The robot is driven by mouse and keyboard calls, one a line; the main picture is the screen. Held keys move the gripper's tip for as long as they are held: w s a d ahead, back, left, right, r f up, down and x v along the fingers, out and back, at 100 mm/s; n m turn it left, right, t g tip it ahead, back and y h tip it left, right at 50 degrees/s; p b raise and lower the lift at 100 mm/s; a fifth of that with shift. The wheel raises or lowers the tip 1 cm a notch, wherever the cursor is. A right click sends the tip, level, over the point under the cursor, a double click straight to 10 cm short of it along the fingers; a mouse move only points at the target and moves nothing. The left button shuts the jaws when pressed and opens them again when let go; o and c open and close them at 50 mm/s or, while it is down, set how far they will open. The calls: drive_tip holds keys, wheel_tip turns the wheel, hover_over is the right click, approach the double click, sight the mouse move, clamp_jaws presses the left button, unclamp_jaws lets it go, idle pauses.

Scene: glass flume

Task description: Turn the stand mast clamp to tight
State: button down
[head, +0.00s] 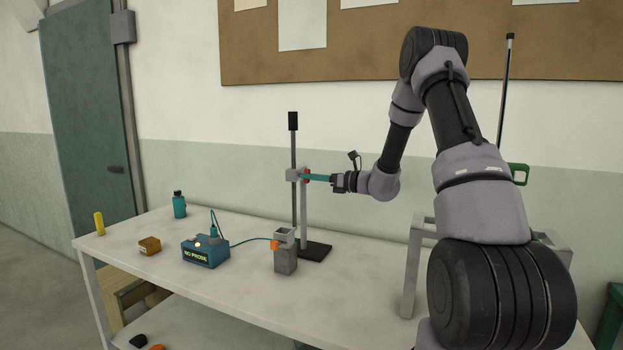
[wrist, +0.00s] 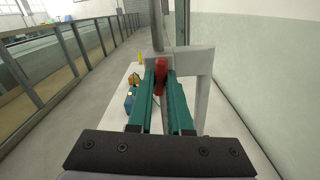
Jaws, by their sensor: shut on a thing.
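In the wrist view my gripper (wrist: 160,80) is shut on the clamp's red handle (wrist: 161,70), which stands upright between the fingers in front of the grey clamp body (wrist: 187,55). The fingers hide part of the handle.
A grey frame (head: 411,265) stands at right.

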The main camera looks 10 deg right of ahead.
idle(0.3)
drive_tip(key=c, duration=0.8)
unclamp_jaws()
drive_tip(key=shift+c, duration=0.2)
drive_tip(key=shift+d, duration=0.1)
drive_tip(key=v, duration=1)
drive_tip(key=shift+s+d, duration=0.25)
drive_tip(key=shift+d, duration=0.05)
